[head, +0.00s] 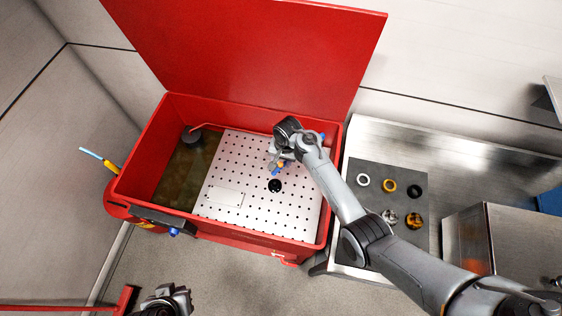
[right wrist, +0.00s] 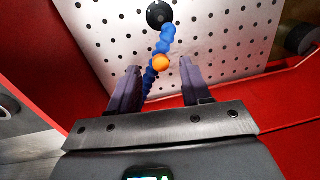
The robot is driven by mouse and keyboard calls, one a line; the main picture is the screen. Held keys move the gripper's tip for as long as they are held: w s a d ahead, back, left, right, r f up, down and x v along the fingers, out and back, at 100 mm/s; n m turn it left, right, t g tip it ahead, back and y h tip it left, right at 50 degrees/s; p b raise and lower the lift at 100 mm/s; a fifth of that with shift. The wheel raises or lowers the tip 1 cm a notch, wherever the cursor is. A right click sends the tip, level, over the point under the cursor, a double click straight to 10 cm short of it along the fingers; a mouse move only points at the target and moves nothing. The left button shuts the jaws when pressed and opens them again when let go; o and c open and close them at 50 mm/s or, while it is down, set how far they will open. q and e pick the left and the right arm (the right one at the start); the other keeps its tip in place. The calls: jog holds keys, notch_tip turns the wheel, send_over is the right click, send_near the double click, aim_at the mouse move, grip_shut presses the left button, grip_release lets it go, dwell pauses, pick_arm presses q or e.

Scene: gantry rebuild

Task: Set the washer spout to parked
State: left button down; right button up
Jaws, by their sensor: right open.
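The red parts washer (head: 250,240) stands with its lid (head: 250,50) raised. A perforated white plate (head: 225,165) covers the right part of its basin. The spout (right wrist: 169,42) is a blue segmented hose rising from a black round base (head: 275,185), with an orange part (right wrist: 160,63) along it. My right gripper (head: 278,163) is open over the plate. In the right wrist view the hose's lower stretch in the picture lies between its two fingers; I cannot tell whether they touch it. My left gripper (head: 166,299) shows at the bottom edge, its jaws unclear.
Murky liquid (head: 185,172) fills the basin's left part, with a dark round item (head: 192,136) at its back. On the right bench, a grey mat (head: 365,205) holds several rings and small parts. A metal box (head: 470,235) stands beside it. A blue-tipped yellow tool (head: 100,158) sticks out left.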

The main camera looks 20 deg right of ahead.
jog(key=shift+w+f, duration=0.1)
jog(key=shift+f, duration=0.9)
jog(key=shift+c, duration=0.3)
grip_shut()
